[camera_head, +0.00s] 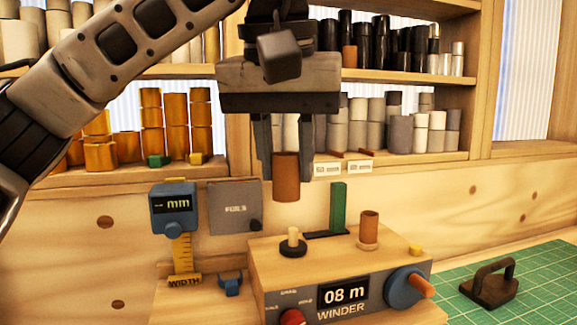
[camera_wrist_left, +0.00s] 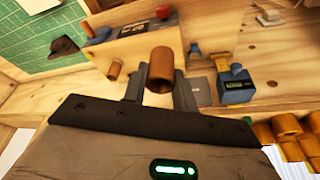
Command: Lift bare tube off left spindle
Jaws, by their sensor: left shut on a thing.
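A bare brown tube (camera_head: 286,182) hangs upright between the fingers of my left gripper (camera_head: 287,152), which is shut on it. The tube's lower end is clear above the left spindle (camera_head: 293,238), a pale peg with a dark base on the winder (camera_head: 330,270). The left wrist view shows the tube (camera_wrist_left: 160,66) between the two fingers (camera_wrist_left: 158,88), its open end visible. A second brown tube (camera_head: 369,228) stands on the right side of the winder. My right gripper is not in view.
A green upright (camera_head: 338,205) stands behind the spindles. A blue width gauge (camera_head: 174,212) stands left of the winder. A dark handled tool (camera_head: 490,283) lies on the green mat (camera_head: 545,270) at right. Shelves with several rolls (camera_head: 380,120) stand behind.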

